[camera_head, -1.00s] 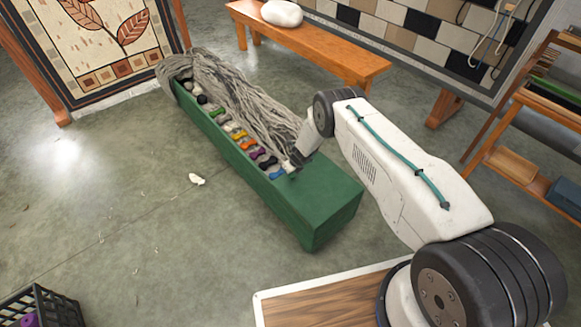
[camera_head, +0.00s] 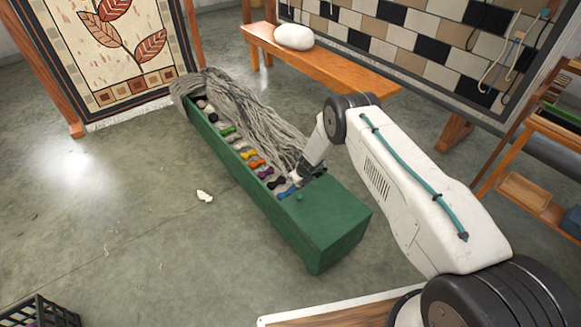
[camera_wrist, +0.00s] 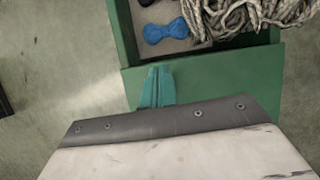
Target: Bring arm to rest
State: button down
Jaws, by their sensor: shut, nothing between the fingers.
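My arm reaches in from the right of the head view. My gripper, whose shut teal fingers show in the wrist view (camera_wrist: 157,88), is empty. It is over the near end of a long green box (camera_head: 335,222), seen in the wrist view as a green surface (camera_wrist: 222,77). In the head view the wrist hides part of the box's right edge. Whether the fingers touch the box cannot be told.
The box holds a row of small coloured skeins, including a blue one (camera_wrist: 166,31), beside long grey yarn (camera_head: 245,108). A wooden bench (camera_head: 335,64) carries a white bundle (camera_head: 294,37). A shelf stands at right, a dark crate (camera_head: 38,313) at lower left. Floor left of the box is mostly clear.

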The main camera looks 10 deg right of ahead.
jog(key=w+a+r, duration=0.2)
jog(key=w+r, duration=0.2)
jog(key=r, duration=0.1)
jog(key=shift+w+r, duration=0.4)
jog(key=shift+a, duration=0.1)
